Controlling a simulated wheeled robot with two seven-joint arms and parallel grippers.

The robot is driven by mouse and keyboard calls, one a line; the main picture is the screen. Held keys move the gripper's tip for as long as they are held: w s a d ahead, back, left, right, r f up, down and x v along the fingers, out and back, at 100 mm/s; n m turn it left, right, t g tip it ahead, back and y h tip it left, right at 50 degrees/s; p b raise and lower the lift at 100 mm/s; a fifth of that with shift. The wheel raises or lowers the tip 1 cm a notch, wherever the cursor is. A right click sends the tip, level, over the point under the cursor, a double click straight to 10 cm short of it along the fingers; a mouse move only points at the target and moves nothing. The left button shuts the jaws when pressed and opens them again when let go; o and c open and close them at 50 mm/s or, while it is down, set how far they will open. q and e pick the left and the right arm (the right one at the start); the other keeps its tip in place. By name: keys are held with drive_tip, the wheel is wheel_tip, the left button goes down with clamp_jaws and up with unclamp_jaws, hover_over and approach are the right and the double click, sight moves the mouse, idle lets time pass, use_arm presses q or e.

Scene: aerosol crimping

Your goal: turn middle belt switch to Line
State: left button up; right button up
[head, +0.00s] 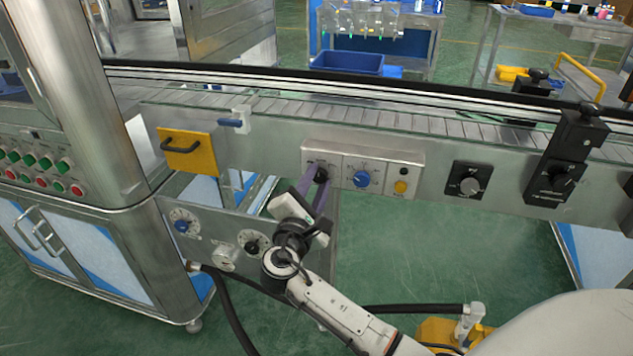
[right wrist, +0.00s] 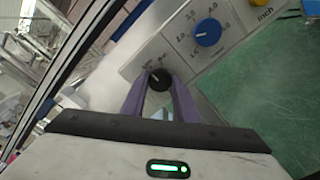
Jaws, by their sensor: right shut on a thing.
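The belt switch is a black knob (right wrist: 158,79) at the left end of a grey control box (head: 332,156) on the conveyor's side. My right gripper (head: 318,178) has its purple fingers shut on this knob; the fingers hide most of it in the head view. In the right wrist view, the gripper (right wrist: 160,90) has one finger on each side of the knob. The labels around the knob are too small to read. My left gripper is not in view.
A blue dial (head: 362,179) sits right beside the switch, then a yellow button (head: 401,187). A black knob panel (head: 468,182) is farther right. A yellow plate with a handle (head: 188,151) is to the left. Dials on a lower panel (head: 252,242) are near my right arm.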

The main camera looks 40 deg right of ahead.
drive_tip(key=o, duration=1.1)
drive_tip(key=shift+c, duration=0.2)
drive_tip(key=v, duration=1)
drive_tip(key=shift+s+a, duration=0.1)
drive_tip(key=shift+s, duration=0.05)
